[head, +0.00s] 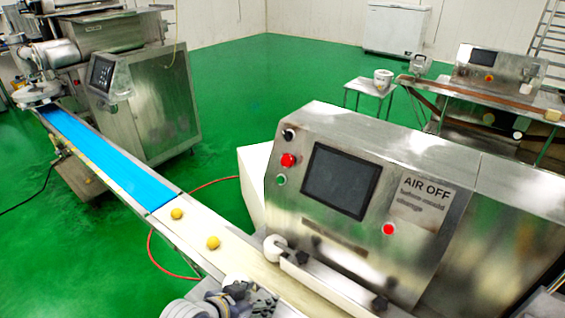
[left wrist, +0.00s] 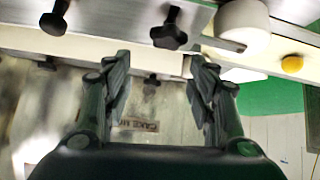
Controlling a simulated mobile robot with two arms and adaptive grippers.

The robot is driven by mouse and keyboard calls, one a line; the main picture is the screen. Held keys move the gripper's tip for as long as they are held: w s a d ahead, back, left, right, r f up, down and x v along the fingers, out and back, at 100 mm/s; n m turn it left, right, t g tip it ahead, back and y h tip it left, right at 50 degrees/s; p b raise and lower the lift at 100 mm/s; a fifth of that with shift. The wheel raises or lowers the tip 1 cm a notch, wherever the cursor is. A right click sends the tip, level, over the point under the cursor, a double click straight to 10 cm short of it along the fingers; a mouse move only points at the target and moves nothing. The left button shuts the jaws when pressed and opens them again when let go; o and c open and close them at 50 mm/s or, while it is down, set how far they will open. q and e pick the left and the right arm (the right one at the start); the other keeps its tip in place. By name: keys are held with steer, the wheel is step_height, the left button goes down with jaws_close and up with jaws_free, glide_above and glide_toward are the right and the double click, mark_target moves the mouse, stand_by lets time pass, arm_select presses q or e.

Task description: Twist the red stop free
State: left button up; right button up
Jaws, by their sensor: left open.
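The red stop (head: 288,160) is a round red knob on the upper left of the steel machine's front panel (head: 400,180), left of a dark screen. My left gripper (head: 243,294) is at the bottom of the head view, low by the conveyor, apart from and well below the red stop. In the left wrist view its two fingers (left wrist: 160,72) are spread with nothing between them. The red stop does not show in that view. My right gripper is in neither view.
A black knob (head: 288,135) and a green button (head: 281,180) flank the red stop. A white roller (head: 275,247) and rail stand before the panel. Yellow balls (head: 213,243) lie on the pale belt. A sign (head: 424,197) reads AIR OFF.

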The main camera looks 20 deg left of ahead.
arm_select(q)
steer(key=w+r+t+h, duration=0.1)
steer(key=w+r+t, duration=0.3)
steer(key=w+r, duration=0.5)
steer(key=n+t, duration=0.2)
steer(key=t, duration=0.3)
glide_toward(285, 163)
steer(key=shift+h, duration=0.3)
steer(key=p+x, duration=0.3)
steer(key=x, duration=0.4)
steer(key=shift+w, duration=0.35)
steer(key=shift+w+d, duration=0.1)
steer(key=shift+w, duration=0.45)
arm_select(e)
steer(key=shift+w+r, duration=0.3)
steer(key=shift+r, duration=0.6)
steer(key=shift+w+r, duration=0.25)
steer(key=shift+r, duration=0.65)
arm_select(q)
steer(key=shift+c, duration=0.4)
